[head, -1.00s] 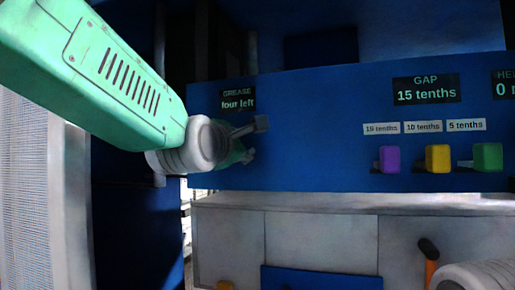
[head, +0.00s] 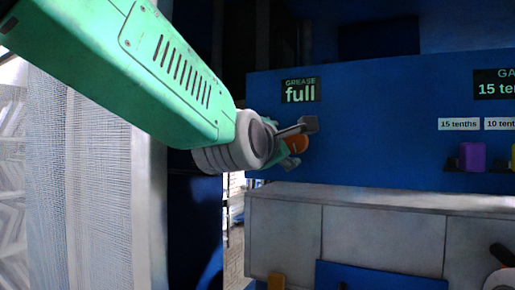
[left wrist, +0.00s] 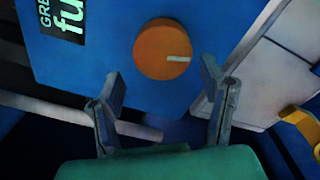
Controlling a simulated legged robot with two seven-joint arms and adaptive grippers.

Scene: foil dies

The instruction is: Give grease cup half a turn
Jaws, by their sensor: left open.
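The grease cup is a round orange knob with a white mark on its face, on the blue panel. It is plain in the left wrist view (left wrist: 163,50), its mark pointing right in the picture. In the head view it is partly hidden behind my left gripper (head: 300,147). My left gripper is open; in the left wrist view its fingers (left wrist: 163,82) stand apart, just short of the cup and not closed on it. The sign (head: 300,91) above the cup reads "GREASE full". My right gripper does not show.
A purple block (head: 472,156) sits on a small shelf at right, under a "15 tenths" label (head: 459,124). A grey ledge (head: 380,197) runs below the panel. A pale mesh screen (head: 95,170) stands at left under my arm.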

